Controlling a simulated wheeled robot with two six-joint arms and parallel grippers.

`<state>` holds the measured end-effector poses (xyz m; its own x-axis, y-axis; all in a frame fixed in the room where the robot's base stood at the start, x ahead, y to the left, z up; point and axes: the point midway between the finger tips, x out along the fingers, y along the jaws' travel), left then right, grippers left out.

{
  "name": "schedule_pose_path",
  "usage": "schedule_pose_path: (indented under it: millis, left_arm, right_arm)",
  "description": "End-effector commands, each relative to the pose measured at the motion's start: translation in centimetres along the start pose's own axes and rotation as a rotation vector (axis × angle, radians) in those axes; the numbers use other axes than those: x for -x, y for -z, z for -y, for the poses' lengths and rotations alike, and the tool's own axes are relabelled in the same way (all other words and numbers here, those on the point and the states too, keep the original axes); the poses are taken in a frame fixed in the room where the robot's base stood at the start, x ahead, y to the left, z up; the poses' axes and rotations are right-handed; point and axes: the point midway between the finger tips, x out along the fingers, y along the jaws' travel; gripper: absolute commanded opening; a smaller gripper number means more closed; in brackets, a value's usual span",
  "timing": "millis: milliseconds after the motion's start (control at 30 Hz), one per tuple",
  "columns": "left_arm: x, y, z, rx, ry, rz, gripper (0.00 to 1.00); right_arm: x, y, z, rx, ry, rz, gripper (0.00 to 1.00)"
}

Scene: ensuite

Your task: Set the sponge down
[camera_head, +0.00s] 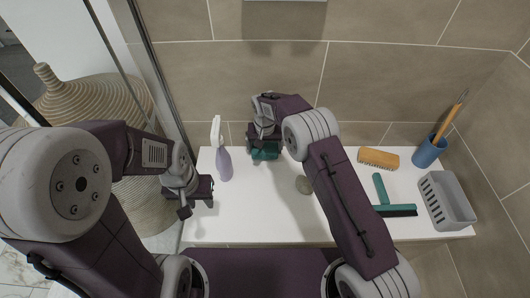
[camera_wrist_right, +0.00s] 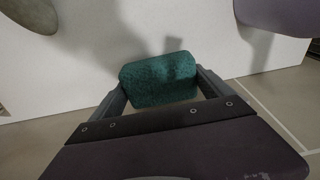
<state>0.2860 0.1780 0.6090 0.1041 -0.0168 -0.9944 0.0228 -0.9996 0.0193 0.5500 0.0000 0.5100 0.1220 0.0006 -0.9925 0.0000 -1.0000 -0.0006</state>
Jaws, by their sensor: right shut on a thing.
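The sponge (camera_head: 266,154) is a dark green-teal block at the back of the white shelf. My right gripper (camera_head: 264,146) is shut on it, and my wrist partly hides it from above. In the right wrist view the sponge (camera_wrist_right: 160,80) sits between the two fingers, gripped at its ends. I cannot tell whether its underside touches the shelf. My left gripper (camera_head: 197,208) is open and empty over the shelf's left end, in front of the spray bottle.
The white shelf (camera_head: 260,215) has free room at its front middle. Further right are a brush (camera_head: 378,158), squeegee (camera_head: 395,210), blue cup (camera_head: 428,152) and grey basket (camera_head: 446,200).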

Motion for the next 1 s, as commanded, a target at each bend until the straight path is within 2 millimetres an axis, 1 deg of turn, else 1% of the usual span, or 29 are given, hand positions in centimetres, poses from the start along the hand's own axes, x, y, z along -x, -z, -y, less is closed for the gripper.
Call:
schedule_pose_path:
  millis: [33,267,367,400,433,667,733,767,867,900,1000]
  left_arm:
    - [-1.0,-0.1,0.0,0.000,0.000,0.000,0.36]
    - [-0.7,-0.1,0.0,0.000,0.000,0.000,0.36]
    - [-0.7,-0.1,0.0,0.000,0.000,0.000,0.36]
    - [-0.7,-0.1,0.0,0.000,0.000,0.000,0.36]
    - [-0.7,-0.1,0.0,0.000,0.000,0.000,0.36]
    - [-0.7,-0.1,0.0,0.000,0.000,0.000,0.36]
    - [-0.5,-0.1,0.0,0.000,0.000,0.000,0.36]
    - [-0.2,0.0,0.0,0.000,0.000,0.000,0.36]
    - [0.9,0.1,0.0,0.000,0.000,0.000,0.36]
    - [1.4,0.1,0.0,0.000,0.000,0.000,0.36]
    - [2.4,0.2,0.0,0.000,0.000,0.000,0.36]
  right_arm:
    - [-1.4,-0.2,0.0,0.000,-0.001,0.002,0.46]
    - [-1.2,-0.1,0.0,0.000,0.000,0.000,0.46]
    - [-1.5,-0.2,-0.1,0.000,0.000,0.001,0.46]
    - [-1.6,-0.2,-0.1,0.000,0.000,0.000,0.93]
    - [-1.5,-0.2,0.0,0.000,0.000,0.000,1.00]
    - [-1.4,-0.2,0.0,0.000,0.000,0.000,1.00]
    - [-0.9,-0.1,0.0,0.000,0.000,-0.001,1.00]
    - [-0.4,-0.1,0.0,0.000,0.001,-0.001,1.00]
    - [2.0,0.0,0.0,0.000,0.001,-0.003,1.00]
    - [3.2,0.0,0.0,0.000,0.002,-0.004,1.00]
    - [5.9,0.0,0.0,0.000,0.001,-0.003,1.00]
